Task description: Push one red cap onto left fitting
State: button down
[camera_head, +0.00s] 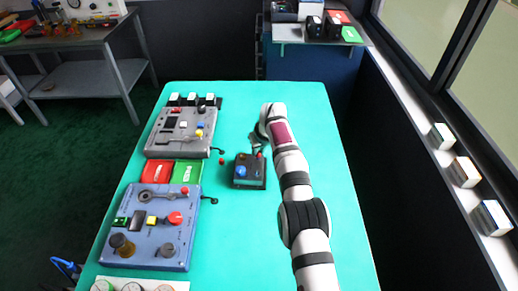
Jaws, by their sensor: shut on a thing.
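The valve positioner (256,182) is a dark box with a teal top edge and a blue knob (240,172) on its front left. It sits near the middle of the green table. One small red cap (222,161) shows just left of the box; I cannot tell whether it touches it. Another small red cap (260,156) is at the box's back right, right below my gripper. My gripper (257,147) is over the back edge of the box, shut, seemingly on this red cap. The fingertips are small and partly hidden by the arm. The fittings are too small to make out.
A grey panel (160,144) and a blue panel (180,255) with knobs stand along the left of the green table (230,240). Red (157,172) and green (187,172) boxes lie between them. A windowsill runs along the right.

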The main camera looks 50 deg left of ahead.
jog(key=shift+f, duration=0.45)
jog(key=c, duration=0.7)
grip_release()
jog(key=shift+c, duration=0.2)
jog(key=v, duration=1.6)
jog(key=s+d+r+m+h, duration=0.1)
jog(key=d+r+m, duration=0.15)
jog(key=d, duration=0.75)
jog(key=s+d+r+m, duration=0.15)
jog(key=d+m, duration=0.25)
jog(key=d, duration=0.5)
jog(key=d+r+m+h, duration=0.1)
jog(key=d+r+m, duration=0.2)
jog(key=d, duration=0.7)
jog(key=s+d+f+m+g, duration=0.1)
jog(key=s+d+m, duration=0.3)
jog(key=s+d, duration=0.4)
jog(key=s+d+f+m+g, duration=0.1)
jog(key=s+d+f+m, duration=0.3)
jog(key=s+d, duration=0.4)
jog(key=s+m, duration=0.1)
jog(key=s, duration=0.4)
jog(key=shift+h, duration=0.3)
